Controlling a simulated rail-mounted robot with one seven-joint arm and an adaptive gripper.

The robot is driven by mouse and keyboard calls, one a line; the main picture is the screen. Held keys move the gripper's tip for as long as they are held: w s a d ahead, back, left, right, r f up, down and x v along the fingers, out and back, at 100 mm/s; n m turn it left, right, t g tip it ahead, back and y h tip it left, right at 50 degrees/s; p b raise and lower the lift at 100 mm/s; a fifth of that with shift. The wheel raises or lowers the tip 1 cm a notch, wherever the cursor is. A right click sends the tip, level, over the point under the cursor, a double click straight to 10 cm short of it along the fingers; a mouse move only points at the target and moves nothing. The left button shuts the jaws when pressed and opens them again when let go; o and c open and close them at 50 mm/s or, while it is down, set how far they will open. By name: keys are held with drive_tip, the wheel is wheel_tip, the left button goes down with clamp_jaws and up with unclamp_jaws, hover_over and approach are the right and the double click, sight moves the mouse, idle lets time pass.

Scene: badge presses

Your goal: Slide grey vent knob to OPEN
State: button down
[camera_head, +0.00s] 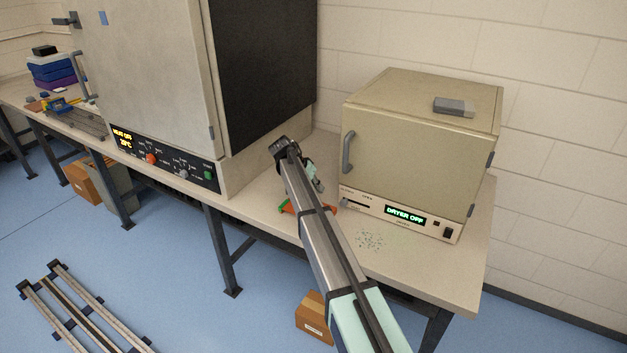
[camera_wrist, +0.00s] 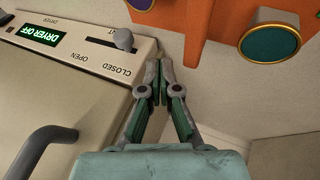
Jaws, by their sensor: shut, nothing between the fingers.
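The grey vent knob (camera_wrist: 124,39) sits on the cream dryer panel (camera_wrist: 90,58) in the wrist view, where the lettering is upside down. It stands at the end of its scale by the word CLOSED; the word OPEN is farther left, towards the lit DRYER OFF display. My gripper (camera_wrist: 160,78) is shut and empty, its fingertips just right of the panel's end, near the knob with a visible gap. In the head view the small dryer (camera_head: 415,150) stands on the bench, and my gripper (camera_head: 317,185) is left of its panel, partly hidden by my arm.
The dryer's door handle (camera_wrist: 40,150) projects at lower left of the wrist view. A large oven (camera_head: 160,80) stands left on the bench. Small bits (camera_head: 371,240) lie before the dryer.

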sight(344, 202)
drive_tip(key=x, duration=0.3)
drive_tip(key=shift+d+f+p, duration=0.1)
drive_tip(key=shift+d+p, duration=0.1)
drive_tip(key=shift+p, duration=0.2)
drive_tip(key=shift+s+d+f+p, duration=0.25)
drive_tip(key=shift+s+d, duration=0.05)
drive_tip(key=shift+d, duration=0.3)
drive_tip(key=shift+s+d+f+p, duration=0.2)
drive_tip(key=shift+s+d+p, duration=0.1)
drive_tip(key=shift+d, duration=0.3)
drive_tip(key=shift+s+d+f+p, duration=0.25)
drive_tip(key=shift+s+d, duration=0.05)
drive_tip(key=shift+d, duration=0.35)
drive_tip(key=s+d+b, duration=0.1)
drive_tip(key=d, duration=0.1)
drive_tip(key=s+d, duration=0.2)
drive_tip(key=s+d+b, duration=0.1)
drive_tip(key=s+d, duration=0.1)
drive_tip(key=d, duration=0.1)
drive_tip(key=shift+b, duration=0.3)
